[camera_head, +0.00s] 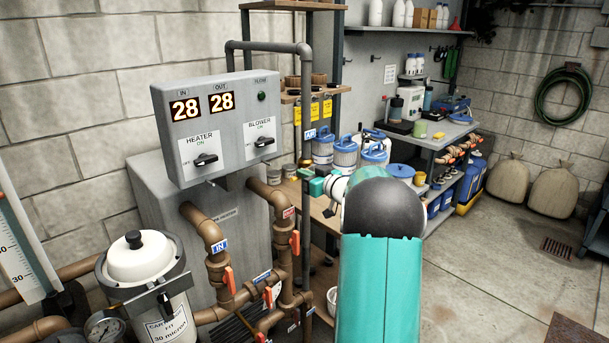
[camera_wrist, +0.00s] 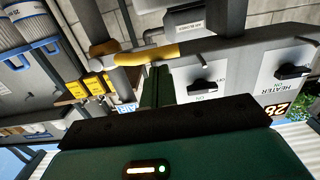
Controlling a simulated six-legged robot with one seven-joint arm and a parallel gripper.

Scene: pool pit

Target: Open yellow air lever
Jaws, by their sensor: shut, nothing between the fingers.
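The yellow lever (camera_wrist: 148,54) shows in the wrist view as a bent handle running sideways beside a dark vertical pipe. My gripper (camera_wrist: 157,72) is shut and empty, with its green fingers just below the lever in the picture. I cannot tell whether they touch it. In the head view my gripper (camera_head: 312,183) is at the grey pipe (camera_head: 305,110), under a blue AIR label (camera_head: 310,134). The lever is not clear there, being small and close to my gripper.
The grey control box (camera_head: 215,125) with heater and blower knobs is left of my gripper. Orange-handled valves (camera_head: 229,280) and brown pipes stand below it. Blue-capped filters (camera_head: 345,152) are behind on the bench. Open floor (camera_head: 490,250) lies to the right.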

